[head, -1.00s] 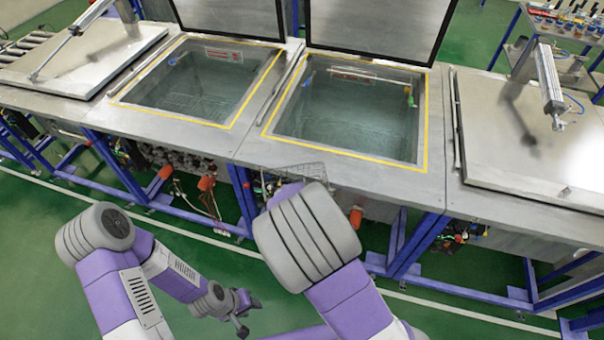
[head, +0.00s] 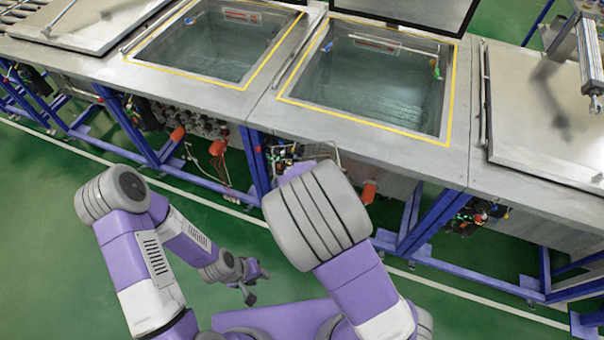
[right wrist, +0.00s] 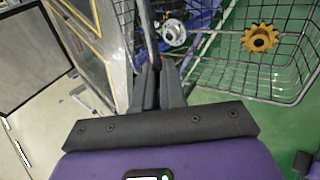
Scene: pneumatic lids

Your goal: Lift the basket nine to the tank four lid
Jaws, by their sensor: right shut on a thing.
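A wire basket (right wrist: 245,97) hangs at my right gripper (right wrist: 157,66) in the right wrist view. The gripper is shut on its wire. A yellow gear (right wrist: 260,38) and a silver round part (right wrist: 174,34) show within the mesh. Closed steel lids (head: 550,120) and (head: 95,22) lie at the right and left of the line. No number is readable, so I cannot tell which is tank four's. My left gripper (head: 252,283) is low, empty and looks open.
Two open water tanks, left (head: 215,45) and right (head: 375,80), have yellow-edged rims and raised lids. A pneumatic cylinder (head: 592,60) stands over the right closed lid. Blue frame legs (head: 430,225) and orange fittings are below the bench. Green floor is free in front.

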